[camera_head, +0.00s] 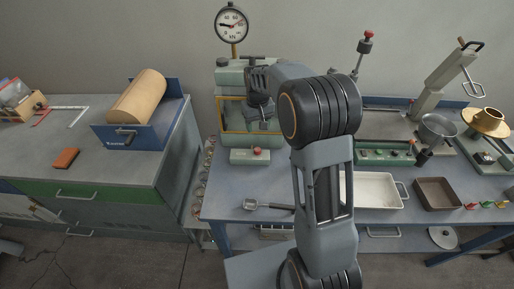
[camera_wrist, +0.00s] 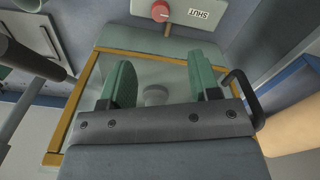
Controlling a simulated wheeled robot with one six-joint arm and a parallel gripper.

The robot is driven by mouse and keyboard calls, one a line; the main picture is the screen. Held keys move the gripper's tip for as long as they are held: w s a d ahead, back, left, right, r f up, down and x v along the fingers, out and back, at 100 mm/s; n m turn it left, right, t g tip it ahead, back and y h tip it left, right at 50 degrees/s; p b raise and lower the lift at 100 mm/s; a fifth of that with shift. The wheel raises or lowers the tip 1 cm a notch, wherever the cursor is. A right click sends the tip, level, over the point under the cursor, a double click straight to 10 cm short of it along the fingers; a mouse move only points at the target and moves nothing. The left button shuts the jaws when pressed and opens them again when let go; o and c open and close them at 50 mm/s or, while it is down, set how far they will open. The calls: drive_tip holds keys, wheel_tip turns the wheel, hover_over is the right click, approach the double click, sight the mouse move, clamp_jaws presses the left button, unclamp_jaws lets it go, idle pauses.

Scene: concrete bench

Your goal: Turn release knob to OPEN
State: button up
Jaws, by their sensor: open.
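The release knob is a small red knob (camera_head: 257,151) on the front base of the green machine (camera_head: 230,76). In the wrist view the red knob (camera_wrist: 160,11) is at the top, on a short stem, beside a pale plate reading SHUT (camera_wrist: 206,14), upside down. No OPEN mark is visible. My gripper (camera_wrist: 160,76) is open and empty, its two green fingers apart. It is over the machine's yellow-framed clear window (camera_wrist: 80,100), short of the knob and not touching it. In the head view my gripper (camera_head: 264,112) is partly hidden by my arm.
A round dial gauge (camera_head: 232,24) rises behind the machine. A black handle (camera_wrist: 243,95) sticks out beside the window. A small scoop (camera_head: 265,205) lies on the bench in front. A white tray (camera_head: 404,190) and a brown tray (camera_head: 437,181) stand to the right.

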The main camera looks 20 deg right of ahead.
sight(258, 149)
wheel_tip(258, 149, down, 12)
drive_tip(key=shift+f+p, duration=0.25)
drive_tip(key=shift+p, duration=0.25)
drive_tip(key=c, duration=0.9)
